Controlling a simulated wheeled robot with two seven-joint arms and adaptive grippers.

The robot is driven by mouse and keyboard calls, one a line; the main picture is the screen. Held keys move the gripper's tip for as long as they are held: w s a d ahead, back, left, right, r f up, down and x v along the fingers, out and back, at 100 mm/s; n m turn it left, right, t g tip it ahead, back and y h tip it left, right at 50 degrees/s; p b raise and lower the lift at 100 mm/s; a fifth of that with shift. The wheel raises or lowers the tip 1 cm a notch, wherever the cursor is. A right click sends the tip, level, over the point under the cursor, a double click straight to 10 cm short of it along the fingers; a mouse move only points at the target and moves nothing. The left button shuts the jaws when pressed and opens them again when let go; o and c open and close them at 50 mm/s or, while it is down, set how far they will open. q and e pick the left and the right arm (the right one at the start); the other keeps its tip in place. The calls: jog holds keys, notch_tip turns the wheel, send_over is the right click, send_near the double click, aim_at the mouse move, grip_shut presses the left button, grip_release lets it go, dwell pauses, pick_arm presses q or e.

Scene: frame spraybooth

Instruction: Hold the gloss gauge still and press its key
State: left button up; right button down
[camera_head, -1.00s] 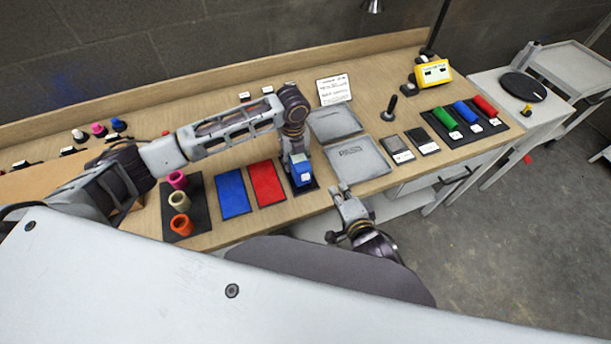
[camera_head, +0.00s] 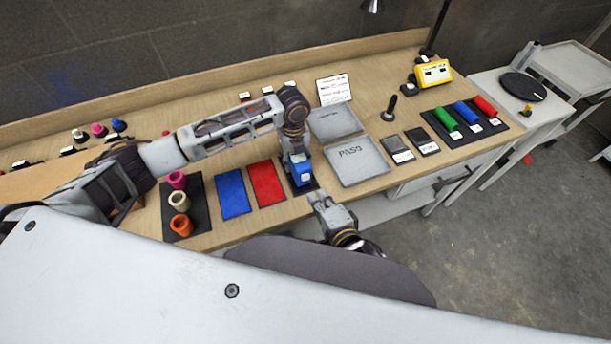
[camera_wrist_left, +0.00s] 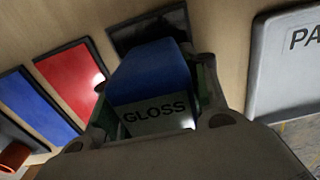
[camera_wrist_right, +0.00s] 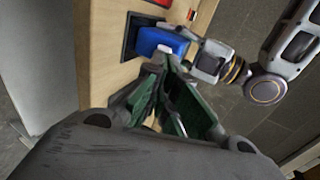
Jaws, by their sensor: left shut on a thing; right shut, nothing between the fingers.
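The gloss gauge (camera_head: 302,175) is a blue block with a white face, standing on a dark mat (camera_head: 308,188) near the table's front edge. In the left wrist view its label reads GLOSS (camera_wrist_left: 155,113). My left gripper (camera_head: 299,160) comes down from above and is shut on the gauge, with a finger on each side. My right gripper (camera_head: 318,197) is shut and empty, just in front of the gauge at the table edge. In the right wrist view its fingertips (camera_wrist_right: 165,62) are close to the blue gauge (camera_wrist_right: 160,42); I cannot tell whether they touch. I cannot make out the key clearly.
Blue (camera_head: 233,193) and red (camera_head: 267,184) panels lie left of the gauge. A grey tray marked PASS (camera_head: 357,162) lies to its right. A dark rack with colored cups (camera_head: 180,200) is further left. Open floor lies to the right.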

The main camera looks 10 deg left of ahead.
aim_at(306, 178)
pick_arm(q)
jog(key=shift+s+f, duration=0.15)
jog(key=shift+f, duration=0.05)
pick_arm(e)
jog(key=shift+x, duration=2.8)
jog(key=shift+w+a, duration=0.5)
jog(key=shift+w, duration=0.2)
jog(key=shift+s, duration=0.1)
jog(key=shift+s+d, duration=0.7)
jog(key=shift+s, duration=0.3)
jog(key=shift+s+d, duration=0.7)
jog(key=shift+s, duration=0.3)
pick_arm(q)
jog(key=shift+r, duration=0.1)
jog(key=o, duration=1.4)
jog(key=shift+r, duration=0.1)
